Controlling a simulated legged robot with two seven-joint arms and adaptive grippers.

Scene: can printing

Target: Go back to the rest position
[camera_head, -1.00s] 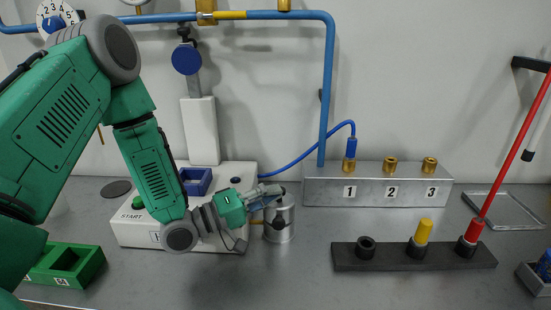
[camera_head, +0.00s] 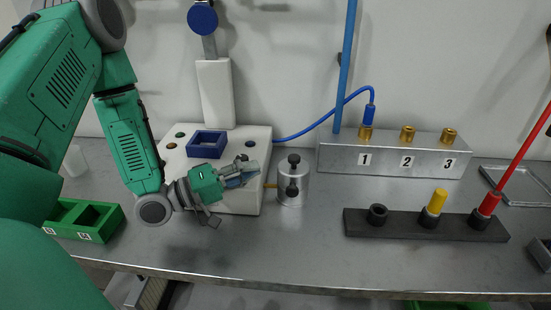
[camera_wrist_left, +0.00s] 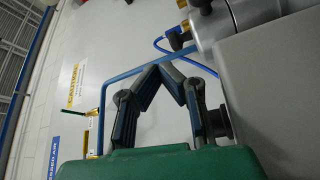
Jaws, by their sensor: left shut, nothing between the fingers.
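My left arm comes in from the left. My left gripper (camera_head: 248,172) is shut and empty, in front of the white printing station. Its fingers also show in the left wrist view, with the tips together (camera_wrist_left: 166,66). A silver can-like cylinder (camera_head: 292,183) with black knobs stands on the table just right of the gripper, apart from it. It seems to show in part at the upper right of the left wrist view (camera_wrist_left: 235,22). My right gripper is in neither view.
The white station (camera_head: 240,150) has a blue square holder (camera_head: 207,144). A metal block (camera_head: 390,160) numbered 1 to 3 and a black rack (camera_head: 400,224) are at the right. The front middle of the table is clear.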

